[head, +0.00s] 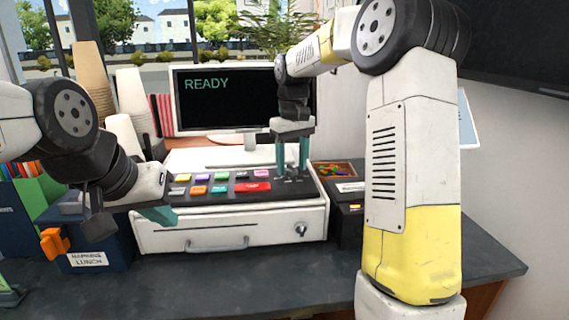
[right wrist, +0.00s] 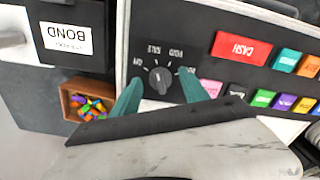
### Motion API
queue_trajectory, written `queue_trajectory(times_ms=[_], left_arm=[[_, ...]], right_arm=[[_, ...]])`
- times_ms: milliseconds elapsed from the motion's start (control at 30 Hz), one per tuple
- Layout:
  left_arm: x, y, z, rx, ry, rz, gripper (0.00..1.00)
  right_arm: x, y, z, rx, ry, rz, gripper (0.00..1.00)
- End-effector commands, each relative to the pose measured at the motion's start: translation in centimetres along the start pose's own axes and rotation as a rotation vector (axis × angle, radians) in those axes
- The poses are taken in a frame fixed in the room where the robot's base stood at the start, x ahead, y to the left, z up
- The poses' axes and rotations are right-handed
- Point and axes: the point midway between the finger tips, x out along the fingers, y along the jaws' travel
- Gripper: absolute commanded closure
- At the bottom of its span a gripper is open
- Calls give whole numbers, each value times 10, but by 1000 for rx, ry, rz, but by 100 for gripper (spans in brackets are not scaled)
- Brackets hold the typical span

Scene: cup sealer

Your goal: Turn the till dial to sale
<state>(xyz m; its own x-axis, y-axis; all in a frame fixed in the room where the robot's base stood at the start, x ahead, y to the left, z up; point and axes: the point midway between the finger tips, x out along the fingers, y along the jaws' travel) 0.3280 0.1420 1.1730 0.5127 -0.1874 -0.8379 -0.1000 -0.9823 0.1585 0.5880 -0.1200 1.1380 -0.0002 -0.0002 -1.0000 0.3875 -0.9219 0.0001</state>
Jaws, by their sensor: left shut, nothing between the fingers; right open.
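The till (head: 215,235) is a white register on the counter, with a dark sloping panel. Its black round dial (right wrist: 160,78) shows in the right wrist view, with small white labels around it that appear upside down. A pale mark is on the knob, but its exact setting is too small to tell. My right gripper (head: 291,172) points down over the right end of the panel. It is open, its teal fingers on either side of the dial; whether they touch it I cannot tell. My left gripper (head: 160,214) is shut and empty at the till's front left.
Coloured keys and a red CASH key (right wrist: 242,47) lie beside the dial. A screen (head: 225,98) reading READY stands behind.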

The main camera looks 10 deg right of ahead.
Motion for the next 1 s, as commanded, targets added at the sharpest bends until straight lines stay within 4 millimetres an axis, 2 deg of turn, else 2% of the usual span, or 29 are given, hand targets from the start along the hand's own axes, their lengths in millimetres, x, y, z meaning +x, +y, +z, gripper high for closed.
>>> queue_trajectory(times_ms=[500, 900, 1000], left_arm=[[0, 0, 0, 0, 0, 0, 100], [0, 0, 0, 0, 0, 0, 100], [0, 0, 0, 0, 0, 0, 100]], right_arm=[[-71, 0, -1, -1, 2, 0, 47], [-78, 0, 0, 0, 1, 0, 47], [-81, -2, 6, 5, 15, 3, 47]])
